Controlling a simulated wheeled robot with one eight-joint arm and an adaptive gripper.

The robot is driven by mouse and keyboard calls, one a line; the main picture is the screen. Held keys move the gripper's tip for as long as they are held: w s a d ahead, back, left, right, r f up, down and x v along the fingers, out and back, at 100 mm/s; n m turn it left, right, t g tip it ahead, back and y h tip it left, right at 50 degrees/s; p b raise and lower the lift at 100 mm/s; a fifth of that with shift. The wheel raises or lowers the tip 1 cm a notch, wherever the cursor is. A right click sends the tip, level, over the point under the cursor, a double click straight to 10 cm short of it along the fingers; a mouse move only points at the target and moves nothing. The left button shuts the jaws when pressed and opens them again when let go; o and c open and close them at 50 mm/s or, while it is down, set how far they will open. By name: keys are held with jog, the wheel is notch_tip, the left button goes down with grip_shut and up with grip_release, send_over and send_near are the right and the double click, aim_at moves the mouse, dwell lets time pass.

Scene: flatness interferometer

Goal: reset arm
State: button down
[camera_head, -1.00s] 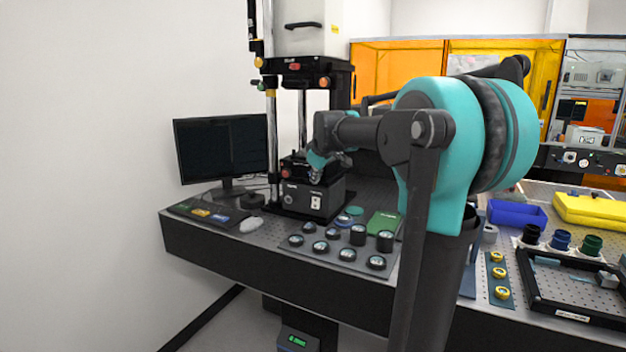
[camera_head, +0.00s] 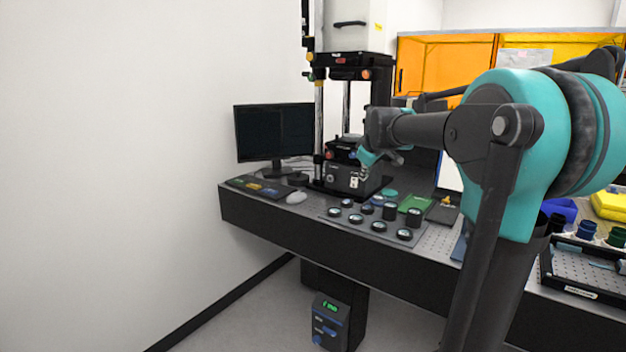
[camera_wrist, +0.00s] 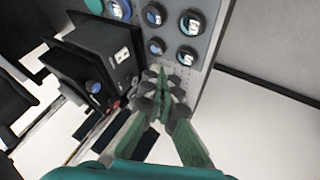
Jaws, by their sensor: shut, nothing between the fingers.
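My arm, teal and dark grey, fills the right of the head view and reaches left over the bench. My gripper (camera_head: 368,170) is in front of the black interferometer base unit (camera_head: 341,180), partly hidden by my own wrist. In the wrist view my gripper (camera_wrist: 158,78) shows green fingers drawn together with nothing between them. It hangs over the bench near its edge, between the base unit (camera_wrist: 118,58) and the tray of round optics (camera_wrist: 205,40). Whether it touches anything cannot be told.
A monitor (camera_head: 272,132) and a mouse (camera_head: 297,197) stand at the bench's left end. Round optics sit on a grey plate (camera_head: 336,215) near the front edge. A blue-faced box (camera_head: 328,322) is below the bench. Open floor lies at the left front.

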jog(key=s+d+f+m+g, duration=0.1)
jog(key=s+f+m, duration=0.3)
jog(key=s+f, duration=1)
jog(key=s+d+f+m+g, duration=0.1)
jog(key=s+f+m, duration=0.4)
jog(key=s+f, duration=1)
jog(key=s+g, duration=0.1)
jog(key=s, duration=0.5)
jog(key=shift+s+d+f, duration=0.2)
jog(key=shift+d+f, duration=0.05)
jog(key=shift+f, duration=0.05)
